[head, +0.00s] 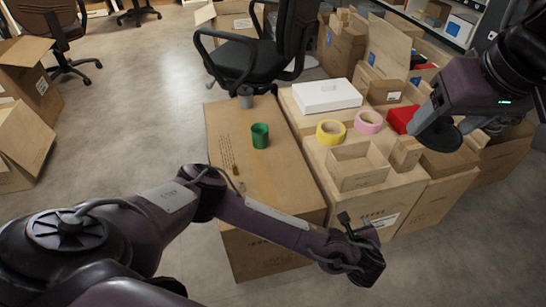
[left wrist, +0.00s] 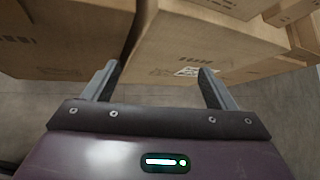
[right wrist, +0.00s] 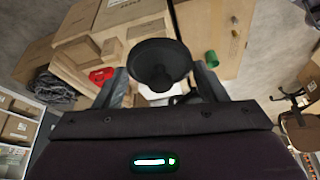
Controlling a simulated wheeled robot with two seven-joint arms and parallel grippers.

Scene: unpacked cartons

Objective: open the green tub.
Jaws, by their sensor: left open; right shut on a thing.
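The green tub (head: 260,135) stands upright on the large carton at the centre, with its top open and its darker inside showing. It also shows in the right wrist view (right wrist: 212,60). My right gripper (head: 434,112) is shut on a round black disc (head: 441,136), probably a lid, and holds it above the cartons at the right, well away from the tub. In the right wrist view the disc (right wrist: 158,62) hides the gripping point. My left gripper (left wrist: 157,72) is open and empty, low in front of the cartons.
A white box (head: 327,96), yellow tape (head: 330,132), pink tape (head: 369,122), an open small carton (head: 357,170) and a red item (head: 402,118) crowd the right-hand cartons. The central carton top (head: 228,122) is mostly clear around the tub. An office chair (head: 250,62) stands behind.

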